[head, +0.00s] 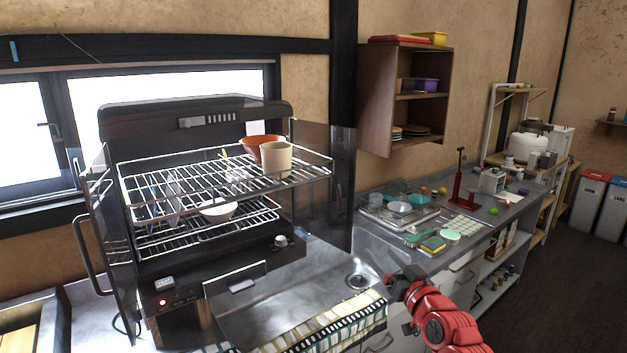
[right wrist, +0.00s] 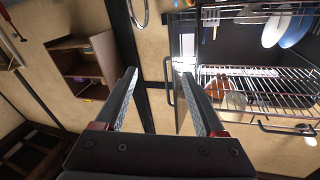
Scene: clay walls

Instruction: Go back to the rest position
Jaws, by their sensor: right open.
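My right gripper (head: 400,284) is on its red arm at the lower right of the head view, in front of the sink counter. In the right wrist view its two fingers (right wrist: 165,100) are spread apart with nothing between them, so it is open and empty. My left gripper is in neither view. A dish rack (head: 225,177) with two wire tiers stands at the left centre. Its upper tier holds an orange bowl (head: 254,149) and a beige cup (head: 277,158). A white bowl (head: 218,211) sits on the lower tier, and plates (head: 170,195) stand at its left.
A steel sink (head: 300,290) lies below the rack, with a striped cloth (head: 335,325) over its front edge. The counter at right holds a tray (head: 400,213), a sponge (head: 433,244) and a red stand (head: 461,190). A wall shelf (head: 375,100) hangs above.

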